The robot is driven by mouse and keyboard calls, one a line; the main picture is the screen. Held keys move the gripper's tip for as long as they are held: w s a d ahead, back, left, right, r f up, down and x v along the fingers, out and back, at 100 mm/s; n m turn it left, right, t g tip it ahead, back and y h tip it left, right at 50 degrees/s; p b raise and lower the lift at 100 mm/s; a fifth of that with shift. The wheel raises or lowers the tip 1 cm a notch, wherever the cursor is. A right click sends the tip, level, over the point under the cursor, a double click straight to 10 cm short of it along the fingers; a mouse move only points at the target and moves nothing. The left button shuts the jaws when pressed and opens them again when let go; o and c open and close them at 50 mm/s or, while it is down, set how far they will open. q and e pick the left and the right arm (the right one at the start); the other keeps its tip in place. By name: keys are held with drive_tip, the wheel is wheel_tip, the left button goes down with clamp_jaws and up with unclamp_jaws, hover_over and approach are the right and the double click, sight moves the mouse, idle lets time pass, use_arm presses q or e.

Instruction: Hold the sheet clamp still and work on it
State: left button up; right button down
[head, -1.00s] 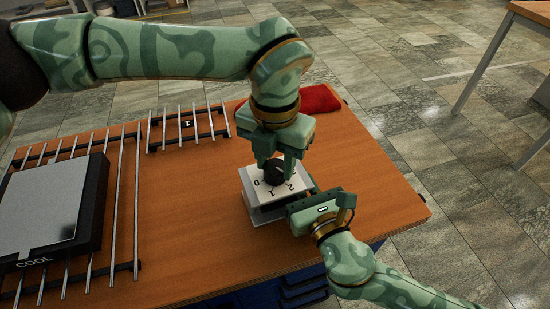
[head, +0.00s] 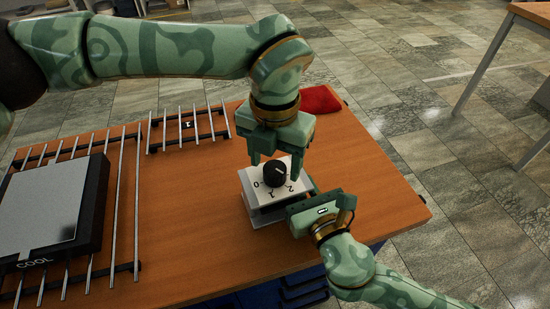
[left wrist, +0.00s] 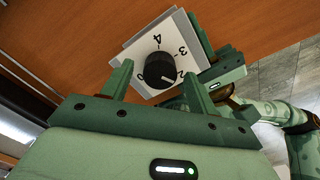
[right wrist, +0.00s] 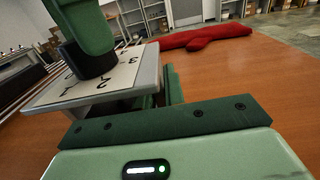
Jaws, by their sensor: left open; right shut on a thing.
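The sheet clamp (head: 262,201) is a white block with a numbered top plate and a round black knob (head: 274,173). It stands near the front right of the wooden table. The knob also shows between those fingers in the left wrist view (left wrist: 159,69). My right gripper (head: 301,203) is shut on the clamp's right side. In the right wrist view the clamp's plate (right wrist: 115,85) partly hides its grip.
A grey-topped black plate marked COOL (head: 52,207) lies on a rod rack (head: 136,205) at the left. A smaller rack marked 1 (head: 188,137) stands behind. A red cloth (head: 320,100) lies at the back right. Blue bins (head: 303,288) sit below the front edge.

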use_arm(q)
wheel_tip(320, 180, up, 12)
drive_tip(key=shift+f, duration=0.15)
idle(0.3)
wheel_tip(320, 180, up, 8)
hover_over(275, 167)
idle(0.5)
idle(0.7)
use_arm(e)
drive_tip(key=c, duration=1.4)
unclamp_jaws()
drive_tip(key=shift+s, duration=0.1)
